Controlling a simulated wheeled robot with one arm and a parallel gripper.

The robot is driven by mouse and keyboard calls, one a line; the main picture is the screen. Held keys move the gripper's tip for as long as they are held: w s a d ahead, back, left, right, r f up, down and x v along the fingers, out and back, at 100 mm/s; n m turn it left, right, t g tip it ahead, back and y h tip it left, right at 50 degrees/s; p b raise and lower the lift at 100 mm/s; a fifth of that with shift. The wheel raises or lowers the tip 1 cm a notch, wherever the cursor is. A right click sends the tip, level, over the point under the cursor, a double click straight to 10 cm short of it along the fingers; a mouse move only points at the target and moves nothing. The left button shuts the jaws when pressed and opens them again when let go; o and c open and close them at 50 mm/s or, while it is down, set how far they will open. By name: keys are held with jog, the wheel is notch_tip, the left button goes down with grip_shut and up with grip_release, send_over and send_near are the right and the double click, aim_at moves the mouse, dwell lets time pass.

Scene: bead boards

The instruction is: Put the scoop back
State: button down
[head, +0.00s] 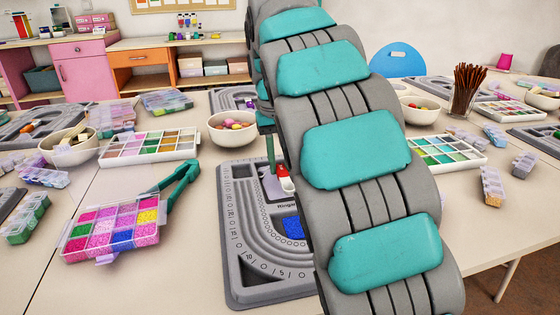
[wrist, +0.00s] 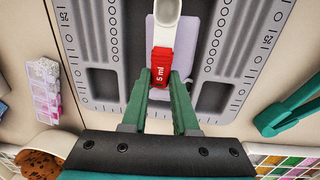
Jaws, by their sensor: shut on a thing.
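The scoop has a red handle marked "5 ml" and a white bowl; it shows in the wrist view (wrist: 161,66) and in the head view (head: 286,182). My gripper (wrist: 161,82) is shut on the red handle, with a green finger on each side and the bowl pointing away from my wrist. The scoop is over the grey bead board (head: 238,225), above a pale purple patch (wrist: 196,75). I cannot tell how high it is above the board. In the head view my arm hides the board's right part and most of my gripper.
Blue beads (head: 293,228) lie on the board. Left of it are a bead box (head: 108,232) and teal tongs (head: 178,182). A white bowl (head: 230,137) and a divided tray (head: 150,162) stand behind. Bare table shows between the bead box and the board.

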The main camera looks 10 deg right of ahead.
jog(key=shift+f, duration=0.5)
jog(key=shift+f, duration=0.15)
jog(key=c, duration=0.7)
grip_release()
jog(key=shift+r, duration=0.2)
